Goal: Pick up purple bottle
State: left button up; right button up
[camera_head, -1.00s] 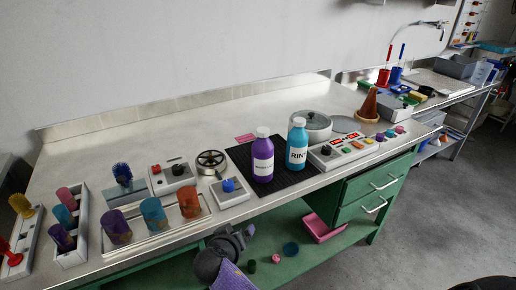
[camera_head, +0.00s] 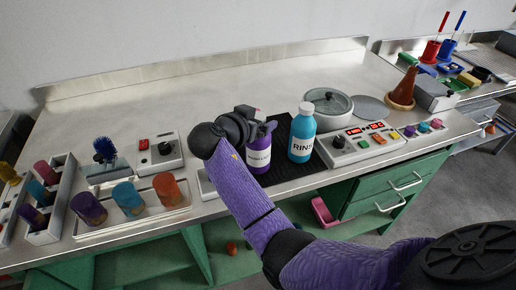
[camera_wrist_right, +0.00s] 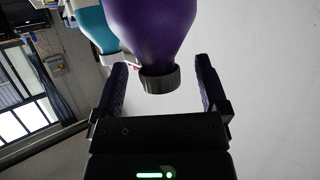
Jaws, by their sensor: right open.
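The purple bottle (camera_head: 261,158) with a white label stands upright on the dark mat (camera_head: 284,132); my right arm and gripper hide its cap and left side in the head view. My right gripper (camera_head: 258,117) is at the height of the bottle's top. In the right wrist view the bottle (camera_wrist_right: 150,28) appears upside down, its grey cap (camera_wrist_right: 160,80) between the two spread fingers of my right gripper (camera_wrist_right: 161,68), with gaps on both sides. My left gripper is out of view.
A blue RINSE bottle (camera_head: 302,133) stands close to the right of the purple one. A control box (camera_head: 360,143) and a lidded pot (camera_head: 328,103) are further right. Cup racks (camera_head: 132,215) and a knob box (camera_head: 160,154) stand left. The back of the bench is clear.

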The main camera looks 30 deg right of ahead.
jog(key=shift+w+d+f, duration=0.15)
jog(key=shift+d, duration=0.2)
grip_shut()
dwell(1.2)
